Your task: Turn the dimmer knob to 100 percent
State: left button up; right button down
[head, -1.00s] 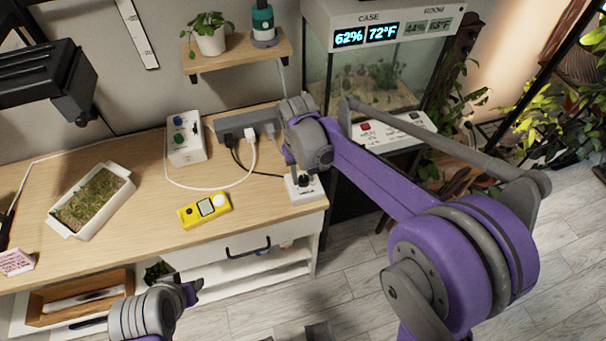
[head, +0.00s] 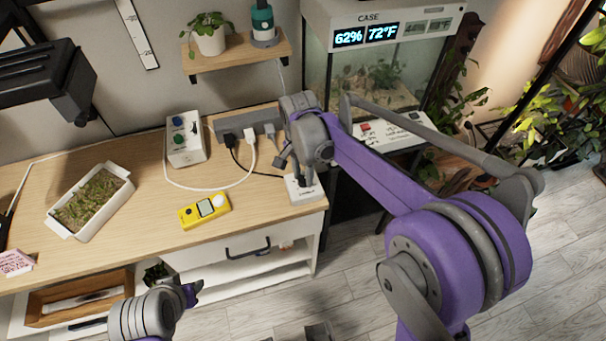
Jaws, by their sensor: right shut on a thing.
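A small white dimmer box (head: 307,195) sits at the right front corner of the wooden bench. Its dark knob is mostly hidden behind my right gripper (head: 302,180), which points down over the box and is shut on the knob. The knob's setting and any markings cannot be read from here. My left gripper (head: 195,290) is low in front of the bench, away from the box; whether its jaws are open is unclear.
A yellow meter (head: 205,210), a power strip (head: 247,122) with cables and a control box with knobs (head: 186,139) are on the bench (head: 130,250). A planted tray (head: 92,200) is at left. A glass case (head: 375,85) stands behind.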

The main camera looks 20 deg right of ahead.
aim_at(304, 177)
jog(key=m, duration=1.1)
jog(key=shift+d+m+y, duration=0.1)
jog(key=shift+m+y, duration=0.2)
jog(key=shift+m, duration=0.1)
dwell(0.3)
jog(key=c, duration=0.5)
grip_release()
jog(key=r, duration=1.1)
jog(key=shift+w+d+p, duration=0.1)
jog(key=shift+w+p, duration=0.1)
jog(key=shift+p, duration=0.15)
